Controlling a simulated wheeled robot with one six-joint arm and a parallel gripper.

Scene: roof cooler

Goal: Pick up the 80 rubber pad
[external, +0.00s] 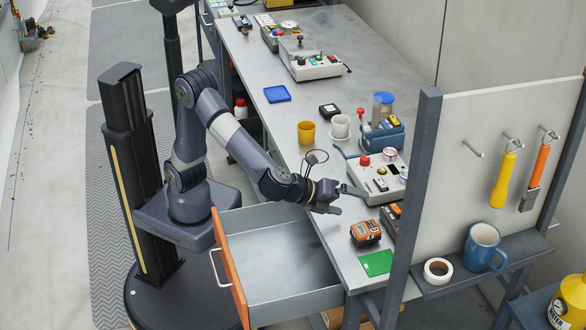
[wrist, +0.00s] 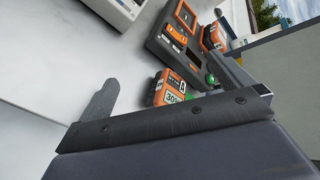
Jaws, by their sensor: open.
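No label reading 80 is legible, so I cannot tell which thing is the 80 rubber pad. A flat green square (external: 376,263) lies at the near end of the grey bench, and a flat blue square (external: 277,94) lies farther back by its left edge. My gripper (external: 341,200) is open and empty above the bench, left of the grey box with the red button. The green square is nearer the camera and to its right. In the wrist view the open fingers (wrist: 168,73) show, with an orange and black block (wrist: 171,88) marked 300 beyond them.
An open drawer (external: 228,262) with an orange front juts out left under my arm. The orange and black block (external: 365,232) stands beside the green square. A grey control box (external: 380,178), yellow cup (external: 306,132) and white cup (external: 341,126) stand nearby. A post (external: 415,180) bounds the right.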

